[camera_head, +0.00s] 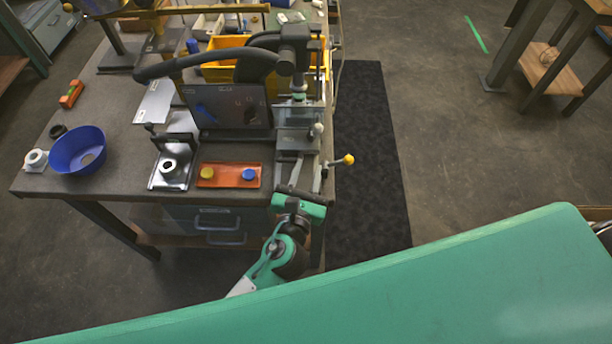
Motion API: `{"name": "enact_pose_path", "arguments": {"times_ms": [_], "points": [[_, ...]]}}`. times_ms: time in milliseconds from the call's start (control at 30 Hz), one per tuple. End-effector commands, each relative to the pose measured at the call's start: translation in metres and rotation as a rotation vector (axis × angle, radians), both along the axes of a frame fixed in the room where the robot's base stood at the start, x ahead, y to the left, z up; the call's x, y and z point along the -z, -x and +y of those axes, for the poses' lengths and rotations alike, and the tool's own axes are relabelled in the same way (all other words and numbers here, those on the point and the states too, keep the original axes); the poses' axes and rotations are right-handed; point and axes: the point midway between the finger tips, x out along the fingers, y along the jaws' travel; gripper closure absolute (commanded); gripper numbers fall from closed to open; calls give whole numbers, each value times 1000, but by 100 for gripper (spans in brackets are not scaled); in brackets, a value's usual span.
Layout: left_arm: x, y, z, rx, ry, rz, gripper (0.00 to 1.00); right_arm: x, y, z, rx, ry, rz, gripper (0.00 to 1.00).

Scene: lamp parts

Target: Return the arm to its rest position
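My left gripper (299,192) is at the front right edge of the workbench (110,186), just in front of a press-like machine (297,120). It is seen from behind and above, and its fingertips are not clear, so I cannot tell whether it is open or holds anything. A teal and dark arm joint (285,252) shows just below it. My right gripper is not in view. A blue bowl (75,160) sits at the bench's left, beside a white fitting (36,158) and a small black ring (57,131).
A metal fixture (169,170) and a red plate with yellow and blue knobs (228,176) lie along the front edge. A yellow-tipped lever (347,159) sticks out right. Yellow bins (225,60) stand behind.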

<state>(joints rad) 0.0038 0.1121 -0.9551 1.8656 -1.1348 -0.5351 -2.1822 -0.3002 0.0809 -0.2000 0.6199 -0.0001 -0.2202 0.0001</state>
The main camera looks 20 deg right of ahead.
Motion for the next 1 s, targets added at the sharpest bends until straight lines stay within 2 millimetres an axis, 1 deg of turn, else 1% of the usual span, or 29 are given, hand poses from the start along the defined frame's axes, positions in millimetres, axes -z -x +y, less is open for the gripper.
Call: {"name": "enact_pose_path", "arguments": {"times_ms": [33, 167, 667, 767, 867, 967, 1000], "points": [[1, 4, 2, 1, 1, 1, 69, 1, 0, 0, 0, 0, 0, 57], [0, 9, 5, 1, -1, 1, 69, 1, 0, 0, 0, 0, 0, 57], [0, 9, 5, 0, 0, 0, 69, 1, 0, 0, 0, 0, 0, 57], [0, 8, 9, -14, 26, 22, 69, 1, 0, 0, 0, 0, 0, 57], [2, 2, 28, -76, 137, 113, 69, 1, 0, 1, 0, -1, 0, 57], [10, -4, 62, -197, 351, 276, 69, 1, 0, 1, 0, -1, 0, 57], [14, -6, 80, -259, 460, 350, 69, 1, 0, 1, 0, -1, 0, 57]]}}
